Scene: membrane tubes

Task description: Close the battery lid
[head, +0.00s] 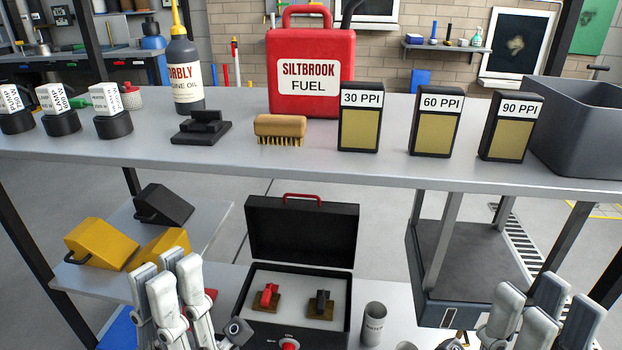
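The black battery case (242,304) stands on the lower shelf at the bottom centre. Its lid (301,232) is swung up and back, with a red handle (303,197) along its top edge. Inside are a red terminal (267,296) and a black terminal (320,303) on a pale panel. My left gripper (168,275) is left of the case, fingers upward and close together; whether they touch is unclear. My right gripper (545,298) is far to the right of the case, fingers spread and empty. Neither gripper touches the lid.
The upper shelf (300,166) crosses above the lid and bears a brush (280,127), a red fuel can (311,72) and filter boxes (360,117). Yellow wedges (100,244) lie left. A grey cup (373,323) stands just right of the case. A dark tray-like unit (470,255) is further right.

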